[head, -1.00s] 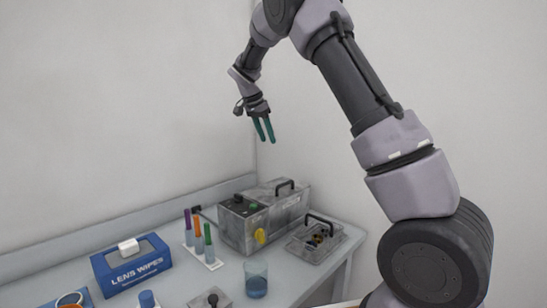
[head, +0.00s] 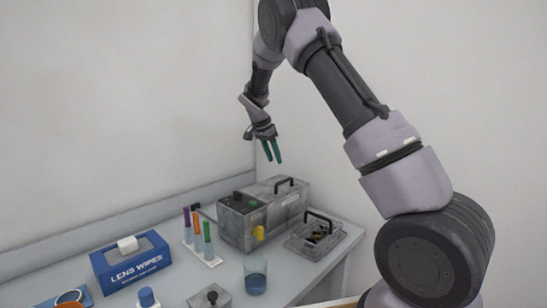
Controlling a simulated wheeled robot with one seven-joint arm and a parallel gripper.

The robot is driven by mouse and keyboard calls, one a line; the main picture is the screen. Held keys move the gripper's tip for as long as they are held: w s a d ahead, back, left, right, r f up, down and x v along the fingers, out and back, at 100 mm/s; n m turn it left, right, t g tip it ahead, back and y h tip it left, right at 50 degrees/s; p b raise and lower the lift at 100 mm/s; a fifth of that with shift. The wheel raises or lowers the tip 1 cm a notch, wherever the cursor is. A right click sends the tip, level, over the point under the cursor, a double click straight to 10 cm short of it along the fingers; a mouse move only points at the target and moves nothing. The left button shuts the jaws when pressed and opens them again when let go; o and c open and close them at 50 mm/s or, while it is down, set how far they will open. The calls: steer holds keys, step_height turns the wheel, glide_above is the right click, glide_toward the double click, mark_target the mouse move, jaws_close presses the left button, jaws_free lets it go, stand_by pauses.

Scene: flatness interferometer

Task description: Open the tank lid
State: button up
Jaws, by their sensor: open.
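A grey metal tank (head: 262,225) stands at the back right of the bench. Its lid (head: 288,194) carries a black arched handle (head: 284,184) and lies flat on the right part of the box top, looking shut. My gripper (head: 272,151) has two green fingers, open and empty, pointing down. It hangs in the air above the tank, apart from the handle.
A small tray with a black handle (head: 313,237) stands right of the tank. A rack of coloured tubes (head: 203,252) is at its left, and a glass beaker (head: 255,275) in front. A blue lens wipes box (head: 130,264) is further left. Air above the tank is free.

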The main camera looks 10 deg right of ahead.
jaws_close()
steer(key=shift+c, duration=2.2)
jaws_free()
steer(key=o, duration=0.7)
steer(key=v, duration=1.1)
steer(key=shift+d, duration=0.1)
